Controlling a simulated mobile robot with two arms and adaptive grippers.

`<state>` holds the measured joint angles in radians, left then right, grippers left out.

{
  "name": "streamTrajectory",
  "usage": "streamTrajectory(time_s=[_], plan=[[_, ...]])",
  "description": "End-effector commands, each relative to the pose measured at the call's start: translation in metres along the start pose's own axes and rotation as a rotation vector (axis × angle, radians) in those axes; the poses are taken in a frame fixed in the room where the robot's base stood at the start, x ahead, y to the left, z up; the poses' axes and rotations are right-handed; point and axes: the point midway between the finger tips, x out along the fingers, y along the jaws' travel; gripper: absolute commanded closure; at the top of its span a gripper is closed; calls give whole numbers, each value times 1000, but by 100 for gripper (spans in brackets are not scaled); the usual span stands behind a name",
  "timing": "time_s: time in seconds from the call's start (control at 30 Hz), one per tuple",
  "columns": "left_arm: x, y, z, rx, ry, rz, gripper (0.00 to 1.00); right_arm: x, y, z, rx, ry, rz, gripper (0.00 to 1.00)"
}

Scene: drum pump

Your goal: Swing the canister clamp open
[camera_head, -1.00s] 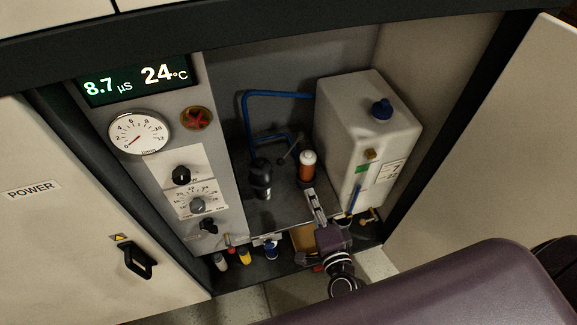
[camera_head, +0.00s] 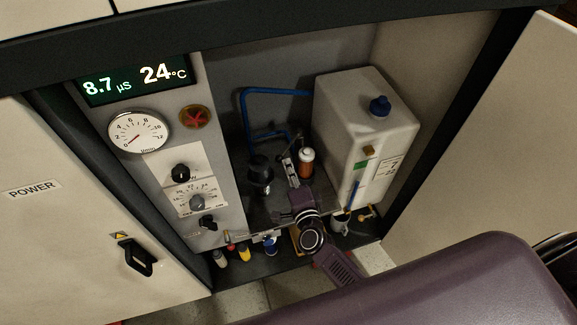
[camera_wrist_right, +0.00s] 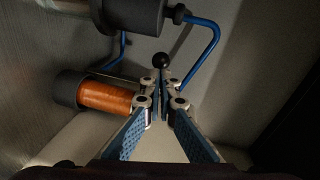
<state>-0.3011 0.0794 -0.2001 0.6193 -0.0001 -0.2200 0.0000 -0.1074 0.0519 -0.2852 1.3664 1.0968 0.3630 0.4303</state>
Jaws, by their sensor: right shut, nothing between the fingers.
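An orange canister with a white cap (camera_head: 306,158) stands upright inside the open cabinet. In the right wrist view the orange canister (camera_wrist_right: 105,98) lies left of my fingers. A black ball knob (camera_wrist_right: 161,60) shows just beyond my fingertips; whether they touch it, I cannot tell. It seems to be the end of the clamp lever, whose shaft is mostly hidden. My right gripper (camera_head: 291,167) is shut and empty, just left of the canister; its fingertips also show close together in the wrist view (camera_wrist_right: 160,80). My left gripper is not in view.
A black pump (camera_head: 260,172) stands left of the gripper, with a blue pipe (camera_head: 246,110) behind. A large white tank (camera_head: 355,125) fills the right side. The control panel (camera_head: 172,150) is at left.

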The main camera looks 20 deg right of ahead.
Motion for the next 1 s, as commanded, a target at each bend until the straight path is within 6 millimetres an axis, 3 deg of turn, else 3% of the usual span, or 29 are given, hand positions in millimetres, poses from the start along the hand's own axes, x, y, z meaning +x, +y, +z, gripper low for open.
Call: streamTrajectory(time_s=[0.27, 0.57, 1.0], plan=[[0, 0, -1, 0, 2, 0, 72, 1, -1, 2, 2, 0, 0, 100], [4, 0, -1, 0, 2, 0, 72, 20, -7, 28, 3, 0, 0, 100], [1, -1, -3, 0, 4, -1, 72, 20, -8, 27, 0, -1, 0, 100]])
